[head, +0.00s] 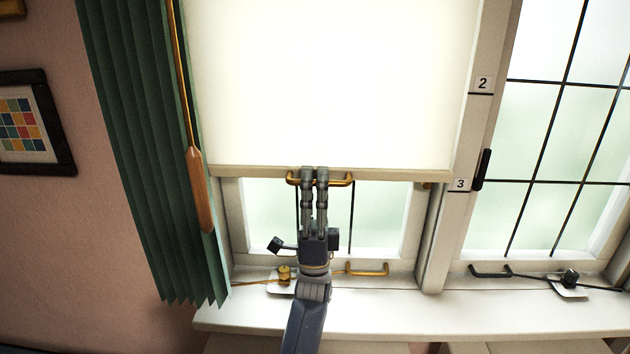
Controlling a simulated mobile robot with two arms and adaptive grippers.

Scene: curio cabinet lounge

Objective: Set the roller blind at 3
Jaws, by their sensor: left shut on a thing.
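The cream roller blind (330,85) hangs over the left window, lit from behind. Its bottom bar (400,175) carries a brass handle (342,181). My left gripper (315,174) reaches up from below, with its fingers shut on the middle of this handle and hiding part of it. The label 3 (460,184) is on the frame to the right of the blind. The bar's right end is close to the height of label 3, with its lower edge slightly above the black line under the label. The label 2 (482,84) is higher up. My right gripper is not in view.
A green curtain (150,150) with a wooden-handled wand (200,190) hangs at the left. A brass latch (367,270) and knob (284,273) are low on the left window. Another knob (570,279) is at right. The white sill (480,315) is mostly clear.

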